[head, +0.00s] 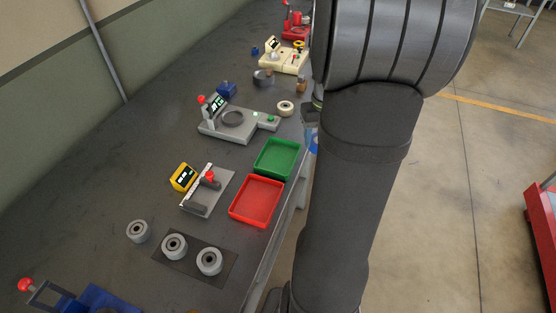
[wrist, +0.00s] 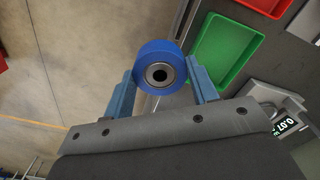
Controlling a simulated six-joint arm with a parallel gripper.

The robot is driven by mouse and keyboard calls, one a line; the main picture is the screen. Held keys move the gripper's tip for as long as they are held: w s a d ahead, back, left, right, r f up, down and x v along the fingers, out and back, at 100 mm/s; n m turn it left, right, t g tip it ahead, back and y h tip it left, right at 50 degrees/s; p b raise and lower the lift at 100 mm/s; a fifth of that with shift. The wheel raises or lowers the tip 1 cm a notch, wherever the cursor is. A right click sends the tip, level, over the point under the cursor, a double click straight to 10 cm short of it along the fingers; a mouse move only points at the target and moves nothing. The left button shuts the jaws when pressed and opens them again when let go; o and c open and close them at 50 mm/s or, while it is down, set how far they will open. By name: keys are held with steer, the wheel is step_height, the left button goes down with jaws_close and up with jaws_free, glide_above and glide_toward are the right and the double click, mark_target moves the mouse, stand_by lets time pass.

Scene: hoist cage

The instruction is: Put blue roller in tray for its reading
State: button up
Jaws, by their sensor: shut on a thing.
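The blue roller (wrist: 160,69), with a dark-centred metal hub, is between the two fingers of my gripper (wrist: 162,78) in the wrist view. The gripper is shut on it. In the head view only a sliver of the blue roller (head: 315,148) shows past my arm. It is right of the green tray (head: 293,146), around the bench's front edge. The green tray also shows in the wrist view (wrist: 230,50), right of the roller. The red tray (head: 279,182) lies nearer than the green one. Both trays look empty. A grey gauge (head: 212,128) has a lit display, perhaps 0.07 in the wrist view (wrist: 287,125).
A second gauge with a yellow display (head: 183,177) stands left of the red tray. Several grey rollers, one loose (head: 138,231), lie near a dark mat (head: 180,264). A cream ring (head: 285,108) lies behind the green tray. Floor is open right of the bench.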

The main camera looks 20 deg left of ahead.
steer(key=shift+s+a+r, duration=0.25)
steer(key=shift+r, duration=0.15)
steer(key=shift+s+a, duration=0.1)
steer(key=shift+a, duration=0.25)
steer(key=a+f, duration=0.2)
steer(key=a, duration=0.1)
steer(key=a+f, duration=0.2)
steer(key=a, duration=0.2)
steer(key=w+a+f, duration=0.1)
steer(key=a+f, duration=0.1)
steer(key=a, duration=0.2)
steer(key=shift+f, duration=2.35)
steer(key=shift+f, duration=0.15)
steer(key=o, duration=1.3)
steer(key=shift+c, duration=0.2)
step_height(320, 180, up, 12)
